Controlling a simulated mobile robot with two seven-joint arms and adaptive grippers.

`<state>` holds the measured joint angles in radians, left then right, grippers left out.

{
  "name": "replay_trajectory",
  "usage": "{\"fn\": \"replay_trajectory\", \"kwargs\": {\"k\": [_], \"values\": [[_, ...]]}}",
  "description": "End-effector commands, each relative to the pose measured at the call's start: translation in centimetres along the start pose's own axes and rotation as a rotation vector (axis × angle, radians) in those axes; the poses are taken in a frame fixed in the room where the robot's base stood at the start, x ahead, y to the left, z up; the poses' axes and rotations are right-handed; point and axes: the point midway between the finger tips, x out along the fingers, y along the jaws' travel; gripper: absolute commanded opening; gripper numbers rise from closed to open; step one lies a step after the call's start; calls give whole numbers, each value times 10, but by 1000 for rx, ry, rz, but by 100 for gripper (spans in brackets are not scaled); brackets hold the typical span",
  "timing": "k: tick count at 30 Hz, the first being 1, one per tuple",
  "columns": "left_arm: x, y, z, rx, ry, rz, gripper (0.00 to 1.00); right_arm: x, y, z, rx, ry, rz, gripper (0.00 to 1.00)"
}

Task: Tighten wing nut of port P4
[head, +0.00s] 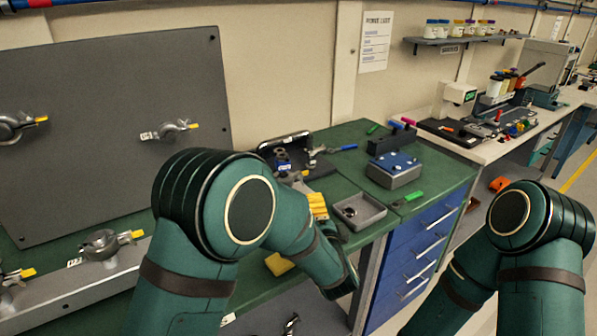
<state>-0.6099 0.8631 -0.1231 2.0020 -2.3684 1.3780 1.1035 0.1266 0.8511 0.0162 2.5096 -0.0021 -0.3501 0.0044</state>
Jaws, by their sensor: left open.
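Several metal port fittings with yellow-tipped wing nuts show at the left. Two are on the upright grey panel (110,90): one fitting (15,126) at the left edge and another fitting (172,130) to its right. Two more are on the grey rail below: a fitting (105,243) and a fitting (10,282) at the left edge. Their small white labels are too small to read, so I cannot tell which is P4. My left gripper (349,276) is at the end of my bent left arm, mostly hidden, away from the fittings. My right gripper is out of view.
The green bench (345,150) holds a grey tray (358,212), a blue-topped box (394,169) and hand tools on a dark mat. Blue drawers (425,245) stand under the bench. A side counter with equipment runs right.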

Motion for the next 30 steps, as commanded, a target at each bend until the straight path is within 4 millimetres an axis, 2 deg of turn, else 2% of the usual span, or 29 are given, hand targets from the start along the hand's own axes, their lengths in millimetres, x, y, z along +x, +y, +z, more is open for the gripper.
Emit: {"fn": "replay_trajectory", "kwargs": {"k": [4, 7, 21, 25, 30], "values": [[6, -2, -2, -3, 4, -10, 55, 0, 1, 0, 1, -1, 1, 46], [18, -2, -1, -2, 2, -9, 55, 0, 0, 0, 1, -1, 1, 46], [106, -2, 0, -2, 1, -8, 55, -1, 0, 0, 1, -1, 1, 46], [124, -1, -1, -1, 1, -6, 55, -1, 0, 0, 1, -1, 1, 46], [136, -2, -1, -1, 3, -6, 55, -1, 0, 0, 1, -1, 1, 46]]}}
